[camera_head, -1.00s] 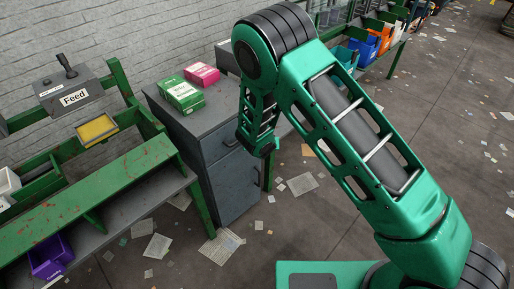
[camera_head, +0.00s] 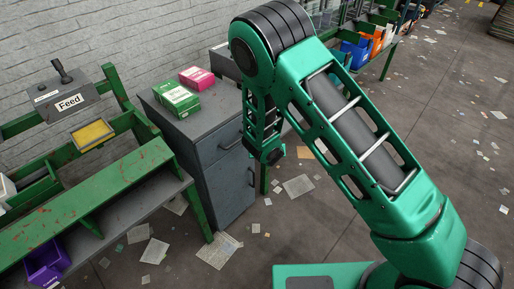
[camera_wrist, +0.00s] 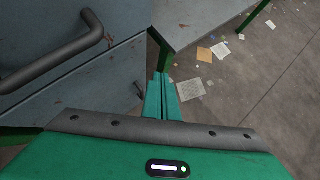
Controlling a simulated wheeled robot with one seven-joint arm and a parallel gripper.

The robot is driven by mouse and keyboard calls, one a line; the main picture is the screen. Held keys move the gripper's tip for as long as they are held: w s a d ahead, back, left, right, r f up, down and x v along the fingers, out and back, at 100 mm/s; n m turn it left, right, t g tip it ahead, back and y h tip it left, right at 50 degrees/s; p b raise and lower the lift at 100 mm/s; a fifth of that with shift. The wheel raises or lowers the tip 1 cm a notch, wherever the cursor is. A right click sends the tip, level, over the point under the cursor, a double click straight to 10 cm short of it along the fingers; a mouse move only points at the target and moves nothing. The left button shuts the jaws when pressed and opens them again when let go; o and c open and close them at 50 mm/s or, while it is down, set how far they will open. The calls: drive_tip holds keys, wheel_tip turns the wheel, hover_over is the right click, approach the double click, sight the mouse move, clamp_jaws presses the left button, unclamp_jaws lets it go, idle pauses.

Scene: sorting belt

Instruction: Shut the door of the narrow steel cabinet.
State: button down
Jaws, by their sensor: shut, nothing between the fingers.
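The narrow steel cabinet (camera_head: 209,123) is grey, with a drawer on top and a door (camera_head: 229,191) below it. The door looks flush or nearly flush with the front; a small gap cannot be ruled out. The wrist view shows the drawer's dark bar handle (camera_wrist: 62,52) at upper left and the door (camera_wrist: 95,98) below it, with a dark handle near its right edge. My gripper (camera_head: 269,158) is in front of the cabinet, to the right of its front in the head view. Its green fingers (camera_wrist: 160,95) are shut and empty. Contact with the door cannot be told.
Green (camera_head: 176,100) and pink (camera_head: 197,77) boxes stand on the cabinet top. A green-framed bench with a Feed control box (camera_head: 69,103) is at left. Another bench with coloured bins (camera_head: 357,52) stands behind my arm. Floor at right is open, with scattered paper.

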drive_tip(key=s+d+r, duration=0.4)
drive_tip(key=r, duration=0.2)
drive_tip(key=shift+d+r, duration=0.3)
drive_tip(key=s+d+r+m+g+h, duration=0.1)
drive_tip(key=s+d+r+m, duration=0.2)
drive_tip(key=d+r+m, duration=0.35)
drive_tip(key=s+d+r+m+g+h, duration=0.1)
drive_tip(key=s+d+r+m+g, duration=0.15)
drive_tip(key=d+m, duration=0.6)
drive_tip(key=s+d+r+m+g+h, duration=0.1)
drive_tip(key=s+d+r+m, duration=0.2)
drive_tip(key=d+r+m, duration=0.5)
drive_tip(key=s+d+r+m+g, duration=0.1)
drive_tip(key=s+d+r+m, duration=0.2)
drive_tip(key=s+d+m, duration=0.3)
drive_tip(key=s+d+r+m+g, duration=0.2)
drive_tip(key=s+d+m, duration=0.15)
drive_tip(key=s, duration=0.55)
drive_tip(key=s+r+m+y, duration=0.1)
drive_tip(key=s+r+m, duration=0.1)
drive_tip(key=s+m, duration=0.3)
drive_tip(key=s+r+m+g+y, duration=0.1)
drive_tip(key=s+r+m, duration=0.1)
drive_tip(key=s+m, duration=0.3)
drive_tip(key=s, duration=0.4)
drive_tip(key=shift+s+d+r+y, duration=0.25)
drive_tip(key=shift+s+y, duration=0.1)
drive_tip(key=shift+y, duration=0.05)
drive_tip(key=shift+g, duration=0.25)
